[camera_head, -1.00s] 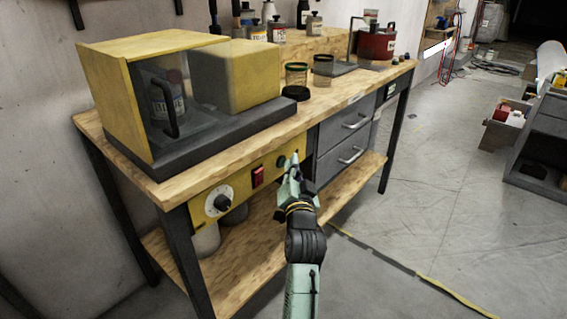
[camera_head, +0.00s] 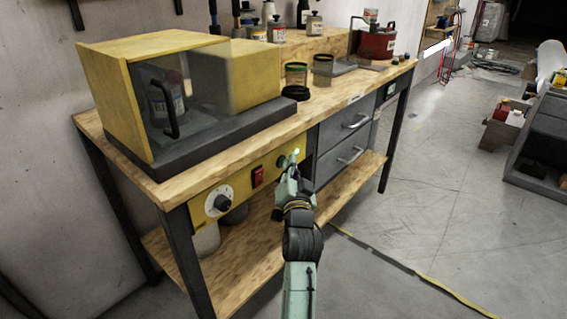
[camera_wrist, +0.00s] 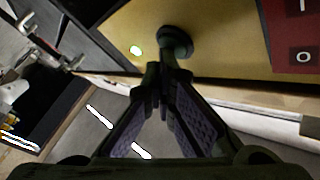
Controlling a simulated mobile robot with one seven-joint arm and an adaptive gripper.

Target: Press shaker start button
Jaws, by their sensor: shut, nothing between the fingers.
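The yellow shaker (camera_head: 150,62) stands on the bench with a can (camera_head: 168,100) behind its clear door. Its yellow control panel (camera_head: 240,188) is under the benchtop. The panel carries a dark round button (camera_wrist: 175,42), a glowing green lamp (camera_wrist: 136,50) beside it, a red rocker switch (camera_wrist: 295,35) and a white dial (camera_head: 219,201). The lamp also shows in the head view (camera_head: 296,151). My gripper (camera_head: 289,168) is shut and empty, its tips right at the button. In the wrist view the fingertips (camera_wrist: 165,72) overlap the button's lower edge; I cannot tell whether they touch it.
The wooden benchtop (camera_head: 240,140) overhangs the panel. Grey drawers (camera_head: 343,137) sit right of the panel, and a lower shelf (camera_head: 258,262) lies beneath. Jars and a red pot (camera_head: 376,45) stand on the bench.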

